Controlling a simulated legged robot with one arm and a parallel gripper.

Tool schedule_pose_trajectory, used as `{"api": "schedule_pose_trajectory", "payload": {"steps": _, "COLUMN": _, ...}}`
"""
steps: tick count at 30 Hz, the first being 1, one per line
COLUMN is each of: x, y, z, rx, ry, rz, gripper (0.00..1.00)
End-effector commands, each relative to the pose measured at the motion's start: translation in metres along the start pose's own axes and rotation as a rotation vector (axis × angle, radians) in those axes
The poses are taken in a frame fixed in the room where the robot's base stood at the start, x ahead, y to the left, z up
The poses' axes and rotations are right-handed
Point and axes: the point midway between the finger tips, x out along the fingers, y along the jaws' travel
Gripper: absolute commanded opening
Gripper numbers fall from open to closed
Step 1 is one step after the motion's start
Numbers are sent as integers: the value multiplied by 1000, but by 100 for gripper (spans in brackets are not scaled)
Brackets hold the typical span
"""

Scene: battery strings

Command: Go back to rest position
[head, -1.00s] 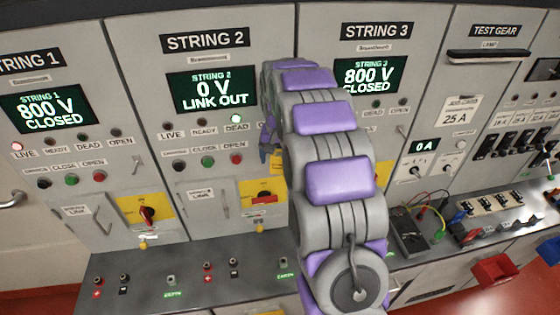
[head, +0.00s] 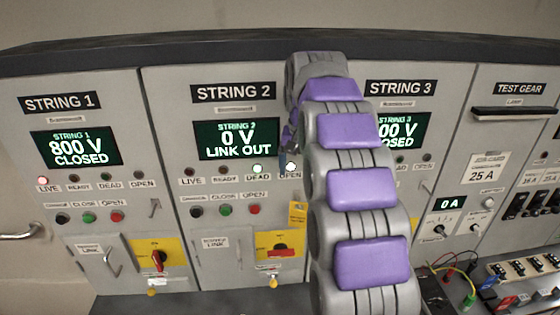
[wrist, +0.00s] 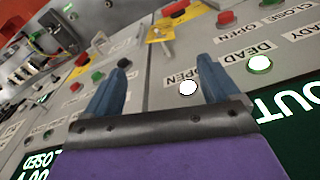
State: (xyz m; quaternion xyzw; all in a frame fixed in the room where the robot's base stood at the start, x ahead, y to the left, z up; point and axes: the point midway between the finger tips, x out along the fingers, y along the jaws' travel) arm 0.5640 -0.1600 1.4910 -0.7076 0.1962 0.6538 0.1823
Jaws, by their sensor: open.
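My arm rises through the middle of the head view, over the edge between the String 2 and String 3 panels. My gripper (head: 288,150) is at its far end, seen partly from the side near String 2's OPEN lamp (head: 292,167). In the wrist view the two blue fingers (wrist: 163,68) stand wide apart with nothing held between them. The String 2 screen (head: 236,139) reads 0 V LINK OUT. Its DEAD lamp (head: 258,170) and OPEN lamp are lit. A yellow tag (head: 298,216) hangs at the String 2 switch plate (head: 272,246).
The String 1 screen (head: 77,148) reads 800 V CLOSED. The String 3 screen (head: 412,131) is partly hidden behind my arm. Test gear (head: 515,115) stands at the right, with cables (head: 465,275) on the bench below. Bare wall (head: 200,20) shows above the cabinets.

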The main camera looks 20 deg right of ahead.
Motion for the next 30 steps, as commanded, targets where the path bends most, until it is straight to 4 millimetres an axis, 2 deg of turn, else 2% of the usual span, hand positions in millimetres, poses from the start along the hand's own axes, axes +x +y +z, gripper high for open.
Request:
{"api": "schedule_pose_trajectory", "payload": {"steps": 6, "x": 2, "y": -1, "z": 5, "rx": -8, "ry": -4, "rz": 1, "gripper": 89}}
{"api": "schedule_pose_trajectory", "payload": {"steps": 8, "x": 7, "y": -2, "z": 14, "rx": -20, "ry": -9, "rz": 1, "gripper": 89}}
{"api": "schedule_pose_trajectory", "payload": {"steps": 11, "x": 18, "y": -6, "z": 39, "rx": -57, "ry": -20, "rz": 1, "gripper": 89}}
{"api": "schedule_pose_trajectory", "payload": {"steps": 20, "x": 73, "y": -9, "z": 150, "rx": -206, "ry": -83, "rz": 6, "gripper": 89}}
{"api": "schedule_pose_trajectory", "payload": {"steps": 30, "x": 156, "y": 12, "z": 286, "rx": -368, "ry": -153, "rz": 14, "gripper": 89}}
